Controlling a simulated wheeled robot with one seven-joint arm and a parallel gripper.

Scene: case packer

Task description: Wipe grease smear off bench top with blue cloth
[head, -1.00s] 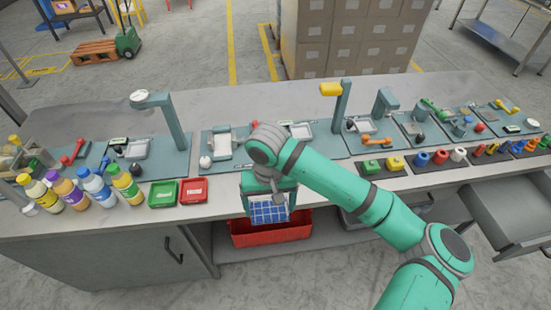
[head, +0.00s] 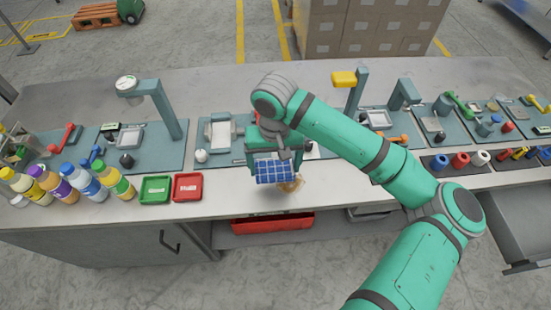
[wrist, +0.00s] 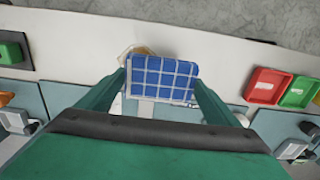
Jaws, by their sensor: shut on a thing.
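The blue cloth (head: 275,172), with a white grid pattern, is held flat in my gripper (wrist: 160,85). In the wrist view the cloth (wrist: 163,78) spans the gap between the two green fingers, which are shut on it. In the head view the cloth is over the front part of the bench top (head: 230,197). A brownish grease smear (head: 292,185) shows just past the cloth's lower right edge; the wrist view shows part of it (wrist: 138,50) beside the cloth. The rest of the smear is hidden by the cloth. I cannot tell whether the cloth touches the bench.
A red tray (head: 187,186) and a green tray (head: 155,189) lie left of the cloth, beside several bottles (head: 87,181). Workstations with fixtures line the bench behind. A red bin (head: 272,224) sits below the front edge. The bench front around the smear is otherwise clear.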

